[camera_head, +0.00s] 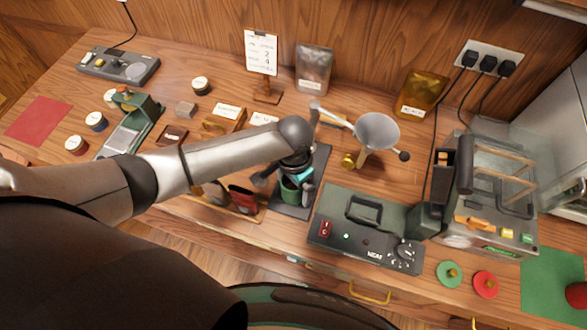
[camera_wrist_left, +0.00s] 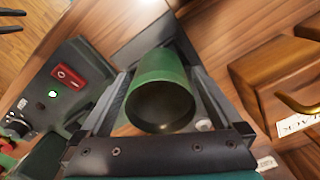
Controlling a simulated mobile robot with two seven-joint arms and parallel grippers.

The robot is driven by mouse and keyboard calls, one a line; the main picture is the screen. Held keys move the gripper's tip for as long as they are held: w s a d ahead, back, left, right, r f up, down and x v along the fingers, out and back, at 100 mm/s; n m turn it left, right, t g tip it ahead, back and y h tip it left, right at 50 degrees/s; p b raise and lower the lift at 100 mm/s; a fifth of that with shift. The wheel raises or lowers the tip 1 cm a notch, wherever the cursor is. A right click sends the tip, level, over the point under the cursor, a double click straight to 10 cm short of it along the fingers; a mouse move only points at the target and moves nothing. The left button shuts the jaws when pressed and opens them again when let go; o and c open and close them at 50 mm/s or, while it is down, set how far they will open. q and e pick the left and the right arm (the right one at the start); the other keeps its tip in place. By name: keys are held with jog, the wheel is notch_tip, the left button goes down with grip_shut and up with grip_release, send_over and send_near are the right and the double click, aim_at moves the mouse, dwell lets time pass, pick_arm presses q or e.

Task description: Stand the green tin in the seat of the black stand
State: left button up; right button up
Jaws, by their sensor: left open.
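The green tin (camera_head: 290,193) is at the dark plate of the black stand (camera_head: 318,165), partly hidden under my left gripper (camera_head: 291,180). In the left wrist view the tin (camera_wrist_left: 165,72) shows its open, dark mouth towards the camera and lies between the two fingers of my left gripper (camera_wrist_left: 162,85). The jaws are open, with a finger on either side of the tin. The stand's grey plate (camera_wrist_left: 140,42) shows beyond the tin. I cannot tell whether the tin's base rests fully in the seat. My right gripper is not in view.
A black device with a red switch (camera_head: 345,235) stands close on the right of the stand. A funnel on a holder (camera_head: 377,132) is behind it. A wooden rack with dark packets (camera_head: 243,199) is close on the left. A wooden box (camera_head: 222,119) stands further back.

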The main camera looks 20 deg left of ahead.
pick_arm(q)
notch_tip(320, 180, up, 15)
jog(key=p, duration=0.1)
jog(key=shift+f, duration=0.2)
